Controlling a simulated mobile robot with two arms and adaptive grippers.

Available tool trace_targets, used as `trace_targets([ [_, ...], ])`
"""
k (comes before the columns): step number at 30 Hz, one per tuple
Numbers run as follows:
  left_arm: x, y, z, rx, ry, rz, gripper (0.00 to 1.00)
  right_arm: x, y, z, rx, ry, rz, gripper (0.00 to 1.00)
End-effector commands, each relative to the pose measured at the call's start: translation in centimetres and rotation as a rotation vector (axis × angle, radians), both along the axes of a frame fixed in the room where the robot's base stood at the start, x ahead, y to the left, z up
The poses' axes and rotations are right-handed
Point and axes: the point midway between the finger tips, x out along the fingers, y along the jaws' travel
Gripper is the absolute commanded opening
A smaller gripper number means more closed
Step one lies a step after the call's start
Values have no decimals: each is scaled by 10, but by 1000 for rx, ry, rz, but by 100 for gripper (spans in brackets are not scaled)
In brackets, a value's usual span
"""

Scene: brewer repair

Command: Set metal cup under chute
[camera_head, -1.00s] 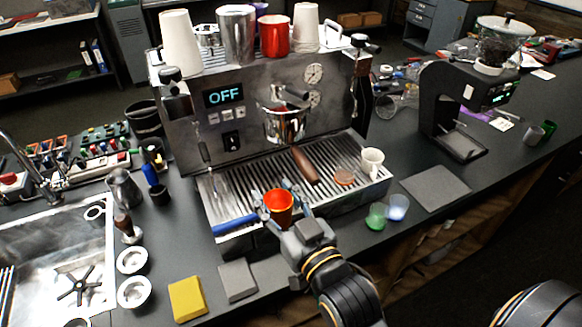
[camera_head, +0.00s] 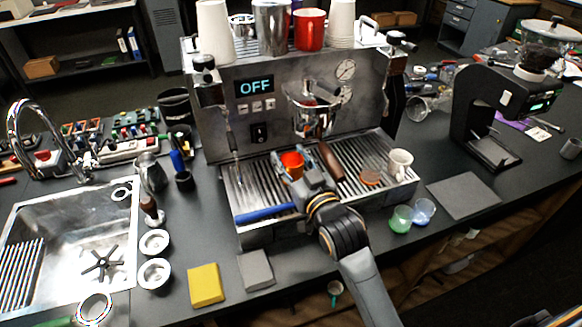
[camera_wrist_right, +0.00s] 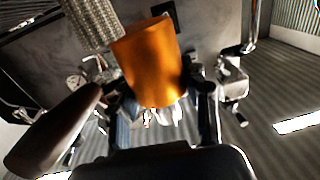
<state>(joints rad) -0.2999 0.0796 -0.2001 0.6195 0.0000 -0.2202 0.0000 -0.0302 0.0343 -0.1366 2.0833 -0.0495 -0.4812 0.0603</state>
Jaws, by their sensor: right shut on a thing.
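My right gripper (camera_head: 292,166) is shut on an orange cup (camera_head: 291,160) and holds it over the slatted drip tray of the coffee machine, below and slightly left of the round brew head (camera_head: 310,118). The orange cup (camera_wrist_right: 152,62) fills the middle of the right wrist view between the fingers (camera_wrist_right: 160,95). Whether its base touches the tray is hidden. A tall steel cup (camera_head: 272,28) stands on top of the machine. The black grinder (camera_head: 490,110) stands at the right. My left gripper is not in view.
A brown handle (camera_head: 331,162) is close to the right of the cup. A blue-handled tool (camera_head: 265,214) lies along the tray's front left. A white mug (camera_head: 400,162) stands at the tray's right end.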

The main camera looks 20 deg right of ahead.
Motion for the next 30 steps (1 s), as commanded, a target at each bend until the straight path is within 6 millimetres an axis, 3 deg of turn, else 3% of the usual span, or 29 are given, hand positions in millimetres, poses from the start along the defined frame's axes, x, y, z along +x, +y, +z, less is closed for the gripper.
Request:
trace_targets([
  [9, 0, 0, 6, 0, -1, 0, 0, 21, -6, -27, 0, 2, -1, 10],
  [15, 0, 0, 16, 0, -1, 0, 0, 19, -5, -51, 1, 0, 0, 10],
  [27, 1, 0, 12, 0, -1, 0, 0, 19, -5, -58, 0, -2, 0, 10],
  [28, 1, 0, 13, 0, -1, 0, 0, 19, -5, -57, 0, -2, 0, 52],
  [30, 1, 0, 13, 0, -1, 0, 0, 19, -5, -57, 0, -2, 0, 67],
])
